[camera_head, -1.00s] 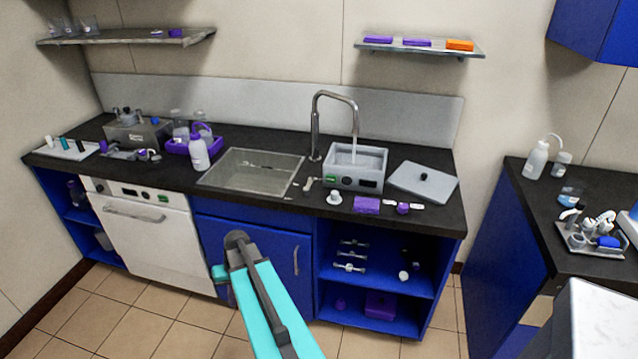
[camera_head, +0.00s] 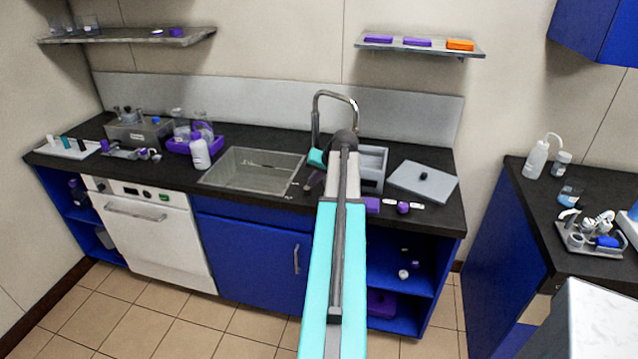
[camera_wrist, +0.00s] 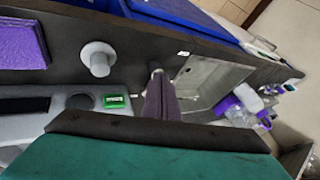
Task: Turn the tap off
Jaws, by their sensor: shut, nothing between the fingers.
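The tap (camera_head: 316,112) is a tall grey gooseneck rising from the dark counter behind the sink (camera_head: 243,168). Its spout bends right, over the grey water bath (camera_head: 373,165). My arm covers the tap's base and the area below the spout, so I cannot tell if water runs. My gripper (camera_head: 314,181) is low over the counter, between the sink and the bath. In the wrist view, its dark fingers (camera_wrist: 157,78) are together with nothing held. A small grey metal piece shows at their tips; whether they touch it is unclear.
A flat grey lid (camera_head: 423,180) lies right of the bath. A purple block (camera_wrist: 22,42) and a white round knob (camera_wrist: 97,60) lie close to my gripper. A purple tray with bottles stands left of the sink. A shelf (camera_head: 420,47) hangs above.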

